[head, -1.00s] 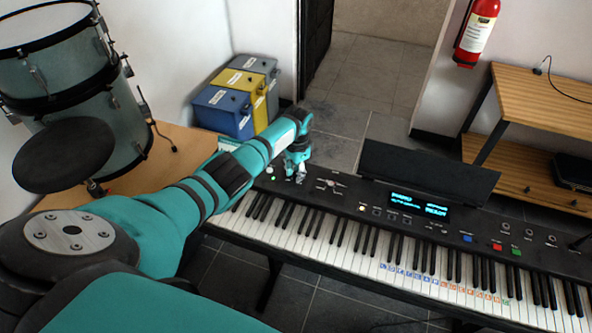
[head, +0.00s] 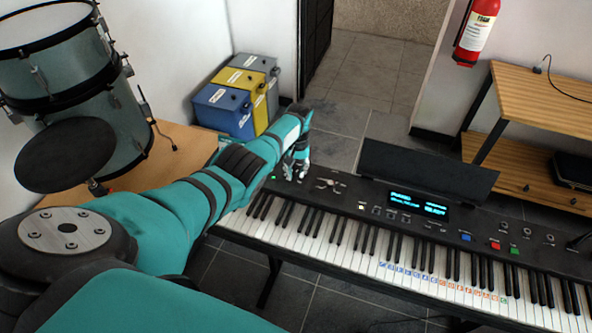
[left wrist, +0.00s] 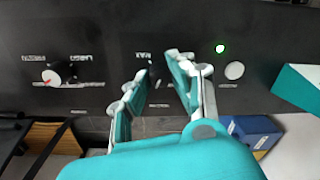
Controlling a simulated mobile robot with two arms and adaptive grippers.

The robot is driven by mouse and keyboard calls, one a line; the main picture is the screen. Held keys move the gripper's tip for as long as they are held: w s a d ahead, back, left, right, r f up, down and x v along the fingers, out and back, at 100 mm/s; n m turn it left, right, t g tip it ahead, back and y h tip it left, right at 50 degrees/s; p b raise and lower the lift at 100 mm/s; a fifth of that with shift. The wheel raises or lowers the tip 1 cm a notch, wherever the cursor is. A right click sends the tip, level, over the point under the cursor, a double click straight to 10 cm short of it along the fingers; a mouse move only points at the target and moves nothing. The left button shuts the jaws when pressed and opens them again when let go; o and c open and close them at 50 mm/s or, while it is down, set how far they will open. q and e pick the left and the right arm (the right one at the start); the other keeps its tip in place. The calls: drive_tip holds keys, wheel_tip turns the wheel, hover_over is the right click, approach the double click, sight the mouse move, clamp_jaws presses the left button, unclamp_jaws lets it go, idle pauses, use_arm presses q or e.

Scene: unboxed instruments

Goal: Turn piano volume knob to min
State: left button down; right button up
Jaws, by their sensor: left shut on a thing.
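The piano (head: 350,215) is a long black keyboard with a dark control panel. My left gripper (head: 299,176) is at the left part of this panel, beside the green light. In the left wrist view, its two fingers (left wrist: 162,72) stand on either side of a small dark knob (left wrist: 154,70), mostly hidden between them. The gripper is shut on this knob, which I take to be the volume knob. Another knob, with a red mark (left wrist: 49,77), is apart on the left in that view.
A lit display (head: 418,207) and coloured buttons are farther right on the panel. A black music stand (head: 425,172) rises behind it. Blue, yellow and grey bins (head: 223,110) stand behind my arm. Drums (head: 60,80) are on the left.

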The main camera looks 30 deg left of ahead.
use_arm(q)
drive_tip(key=n, duration=0.3)
drive_tip(key=shift+w+r+n, duration=0.1)
drive_tip(key=shift+n, duration=0.3)
drive_tip(key=n, duration=0.8)
drive_tip(key=shift+a, duration=0.1)
drive_tip(key=n, duration=0.3)
drive_tip(key=shift+n+h, duration=0.3)
drive_tip(key=n, duration=0.3)
drive_tip(key=shift+n, duration=0.4)
drive_tip(key=n, duration=0.8)
drive_tip(key=shift+p, duration=0.4)
drive_tip(key=shift+n, duration=1.8)
